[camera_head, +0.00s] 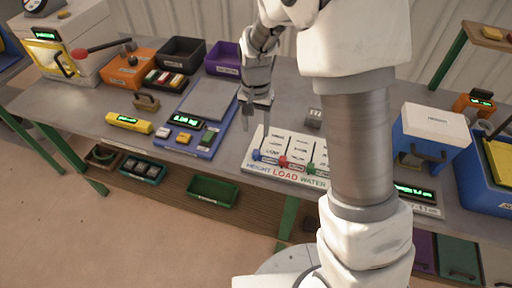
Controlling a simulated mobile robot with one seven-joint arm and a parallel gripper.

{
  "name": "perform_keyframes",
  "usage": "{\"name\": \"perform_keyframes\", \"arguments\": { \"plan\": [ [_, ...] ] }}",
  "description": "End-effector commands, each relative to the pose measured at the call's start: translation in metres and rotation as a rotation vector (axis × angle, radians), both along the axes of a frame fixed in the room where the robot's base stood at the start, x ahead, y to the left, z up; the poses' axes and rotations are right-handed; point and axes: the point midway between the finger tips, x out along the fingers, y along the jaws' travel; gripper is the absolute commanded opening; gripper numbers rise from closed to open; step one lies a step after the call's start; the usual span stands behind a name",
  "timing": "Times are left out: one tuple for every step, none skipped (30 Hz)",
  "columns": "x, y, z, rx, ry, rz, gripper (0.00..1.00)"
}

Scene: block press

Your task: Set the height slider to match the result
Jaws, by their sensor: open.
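A white slider board (250,163) lies at the table's front edge, printed HEIGHT, LOAD and WATER. The blue knob (256,154) of the height slider is at the near end of the left track. A red knob (283,161) and a green knob (312,168) stand on the other two tracks. My gripper (256,122) points down with its fingers apart and empty. It appears above and behind the blue knob, not visibly touching it. Green-lit displays show, but their readings are too small to read surely. My arm hides the board's right end.
A blue scale (205,98) with a lit display (186,121) and small blocks is left of the board. A yellow device (128,123) lies farther left. A white-and-blue box (433,130) stands right of my arm, and a lit display panel (415,193) lies before it.

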Motion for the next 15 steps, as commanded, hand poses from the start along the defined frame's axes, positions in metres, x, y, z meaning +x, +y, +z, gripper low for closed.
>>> {"name": "perform_keyframes", "arguments": {
  "plan": [
    [-0.001, 0.0, -0.013, -0.001, 0.006, -0.001, 0.57],
    [-0.002, -0.001, -0.019, -0.001, 0.006, -0.001, 0.57],
    [-0.001, -0.001, -0.028, -0.001, 0.006, -0.001, 0.57],
    [-0.001, -0.001, -0.035, 0.0, 0.007, -0.001, 0.57],
    [-0.001, -0.001, -0.041, -0.001, 0.006, -0.001, 0.57],
    [-0.002, -0.001, -0.05, -0.001, 0.006, -0.001, 0.57],
    [-0.001, -0.001, -0.056, -0.001, 0.005, -0.001, 0.57],
    [-0.001, -0.001, -0.062, -0.001, 0.005, 0.0, 0.57],
    [-0.001, -0.001, -0.069, -0.001, 0.004, 0.0, 0.57],
    [-0.001, -0.001, -0.074, -0.001, 0.004, 0.0, 0.57],
    [-0.001, -0.001, -0.079, 0.0, 0.004, 0.0, 0.57],
    [-0.001, -0.001, -0.084, 0.0, 0.002, 0.0, 0.57],
    [-0.001, 0.0, -0.087, -0.001, 0.003, 0.0, 0.57],
    [-0.001, 0.0, -0.091, -0.001, 0.003, 0.001, 0.57],
    [0.0, 0.0, -0.094, -0.001, 0.001, 0.001, 0.57]
  ]
}}
